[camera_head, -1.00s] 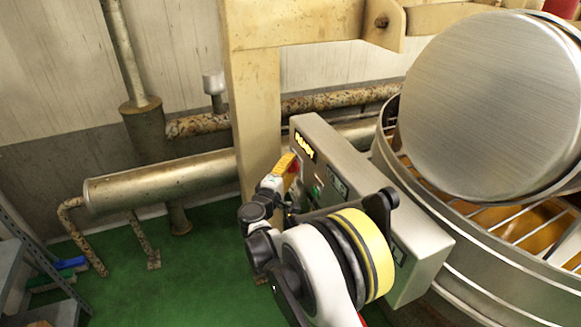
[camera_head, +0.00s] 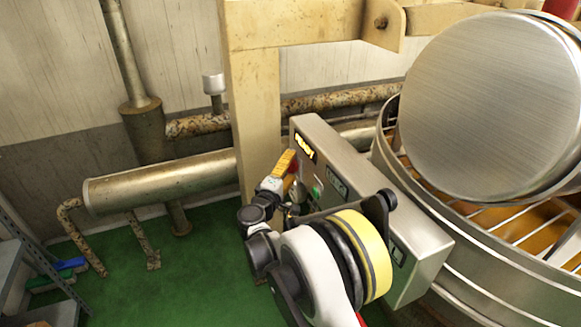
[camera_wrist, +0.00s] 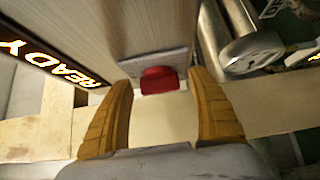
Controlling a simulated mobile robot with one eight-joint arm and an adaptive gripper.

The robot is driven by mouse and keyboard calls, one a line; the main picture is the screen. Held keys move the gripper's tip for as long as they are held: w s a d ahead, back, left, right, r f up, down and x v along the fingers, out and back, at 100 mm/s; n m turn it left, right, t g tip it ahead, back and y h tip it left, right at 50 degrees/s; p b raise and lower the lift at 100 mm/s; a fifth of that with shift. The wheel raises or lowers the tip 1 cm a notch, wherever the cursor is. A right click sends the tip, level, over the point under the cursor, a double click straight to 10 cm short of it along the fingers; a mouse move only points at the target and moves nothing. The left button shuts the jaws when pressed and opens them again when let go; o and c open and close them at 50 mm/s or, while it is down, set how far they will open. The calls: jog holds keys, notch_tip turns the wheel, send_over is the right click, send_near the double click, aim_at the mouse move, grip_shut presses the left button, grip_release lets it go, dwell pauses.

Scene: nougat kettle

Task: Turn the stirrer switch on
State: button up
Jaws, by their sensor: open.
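The grey control box (camera_head: 345,185) stands beside the kettle and carries a lit READY display (camera_head: 304,147), a green control (camera_head: 317,188) and labels. The wrist view shows a red control (camera_wrist: 158,80) on a grey plate on the panel, between and just beyond my yellow fingertips. I cannot tell from the pictures which control is the stirrer switch. My gripper (camera_wrist: 163,79) is open, a finger on either side of the red control, with no clear contact. In the head view my gripper (camera_head: 285,163) is at the box's upper left end, and my arm hides part of the panel.
The steel kettle (camera_head: 470,225) with its round lid (camera_head: 490,105) and grate is at the right. A beige post (camera_head: 255,110) stands behind the box. A thick pipe (camera_head: 160,180) runs at the left above the open green floor (camera_head: 205,265).

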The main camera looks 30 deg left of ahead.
jog(key=s+d, duration=0.1)
jog(key=s, duration=1)
jog(key=shift+s+d, duration=0.2)
jog(key=shift+s, duration=0.15)
